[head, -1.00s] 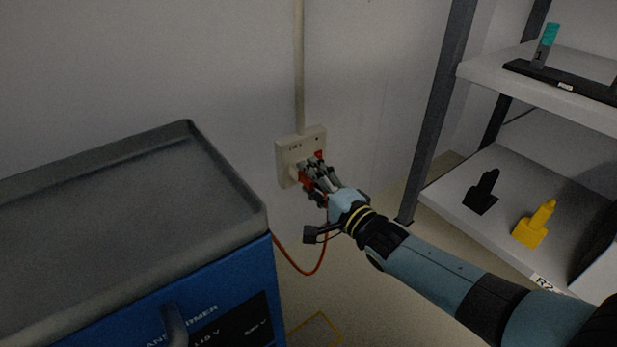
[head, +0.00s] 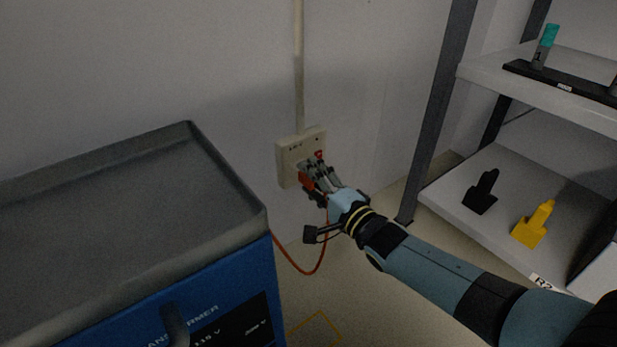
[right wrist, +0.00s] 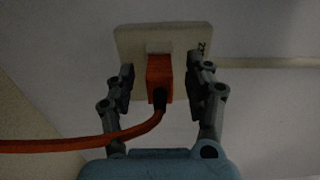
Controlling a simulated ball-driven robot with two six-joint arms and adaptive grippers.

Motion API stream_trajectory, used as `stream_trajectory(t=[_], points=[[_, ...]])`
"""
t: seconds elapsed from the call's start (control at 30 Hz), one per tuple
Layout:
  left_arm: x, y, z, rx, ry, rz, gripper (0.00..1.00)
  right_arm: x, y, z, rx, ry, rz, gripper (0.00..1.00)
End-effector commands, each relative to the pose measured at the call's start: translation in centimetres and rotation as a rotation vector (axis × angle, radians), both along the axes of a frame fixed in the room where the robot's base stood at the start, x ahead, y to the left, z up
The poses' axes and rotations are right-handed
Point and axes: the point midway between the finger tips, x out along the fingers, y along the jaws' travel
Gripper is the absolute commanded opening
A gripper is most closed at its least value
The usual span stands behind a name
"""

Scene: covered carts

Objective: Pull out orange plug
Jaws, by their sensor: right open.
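The orange plug (head: 306,182) is at the beige wall outlet (head: 288,160), with its cord hanging below. In the right wrist view the orange plug (right wrist: 160,78) is in front of the outlet (right wrist: 132,42); I cannot tell how deep it sits. My right gripper (head: 318,174) is at the outlet, partly covering the plug. In the right wrist view my right gripper (right wrist: 160,82) is open, one finger on each side of the plug, with gaps visible between. My left gripper is not in view.
A blue transformer cart (head: 230,312) with a grey top stands at the left. Its side faces the orange cord (head: 312,272). A shelf rack (head: 440,110) stands at the right, holding a black piece (head: 482,192) and a yellow piece (head: 534,225). A conduit (head: 299,70) runs above the outlet.

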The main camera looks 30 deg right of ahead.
Motion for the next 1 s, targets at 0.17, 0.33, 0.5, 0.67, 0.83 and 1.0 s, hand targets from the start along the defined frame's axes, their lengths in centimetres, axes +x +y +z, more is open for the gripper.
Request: stream_trajectory(t=[0.17, 0.33, 0.5, 0.67, 0.83, 1.0], points=[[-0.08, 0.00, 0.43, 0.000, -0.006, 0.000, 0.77, 0.04, 0.01, 0.10, 0.000, -0.001, 0.000, 0.53], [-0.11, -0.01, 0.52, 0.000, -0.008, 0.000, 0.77, 0.02, 0.01, 0.04, 0.000, -0.001, 0.000, 0.53], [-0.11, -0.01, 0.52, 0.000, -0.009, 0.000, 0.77, 0.00, 0.01, 0.00, 0.000, 0.000, 0.000, 0.46], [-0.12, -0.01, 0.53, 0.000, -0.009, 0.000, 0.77, 0.00, 0.00, 0.00, 0.000, 0.000, 0.000, 0.25], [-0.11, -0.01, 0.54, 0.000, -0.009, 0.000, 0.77, 0.00, 0.00, 0.00, 0.000, 0.000, 0.000, 0.03], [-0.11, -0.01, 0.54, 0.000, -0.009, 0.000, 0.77, 0.00, 0.00, 0.00, 0.000, 0.000, 0.000, 0.00]])
